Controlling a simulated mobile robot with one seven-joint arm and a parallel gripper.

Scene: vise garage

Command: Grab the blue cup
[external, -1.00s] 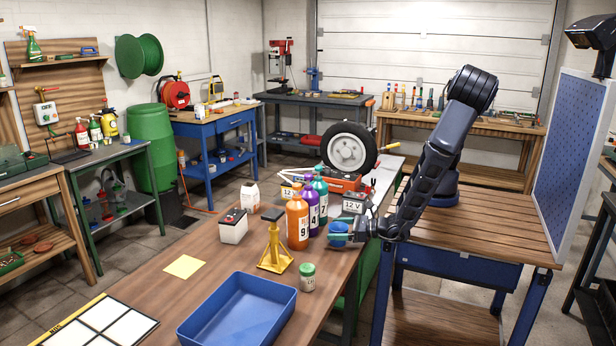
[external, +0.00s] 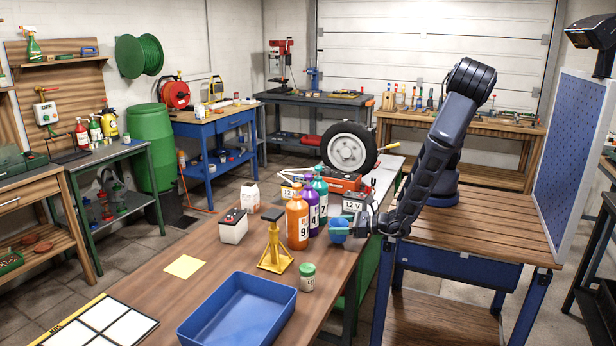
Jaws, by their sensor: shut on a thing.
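The blue cup (external: 338,233) is at the right edge of the wooden bench, just right of the numbered bottles. My gripper (external: 349,229) comes from the right and is shut on the cup. The cup's rim shows, facing up and tilted a little. The fingers are small here and partly hidden against the cup. I cannot clearly tell whether the cup's base is clear of the bench top.
An orange bottle (external: 297,222), a purple bottle (external: 310,208) and a teal bottle (external: 321,194) stand close left of the cup. A 12 V battery (external: 355,205) is behind it. A yellow jack stand (external: 275,248), a green-lidded jar (external: 307,278) and a blue tray (external: 238,310) are nearer.

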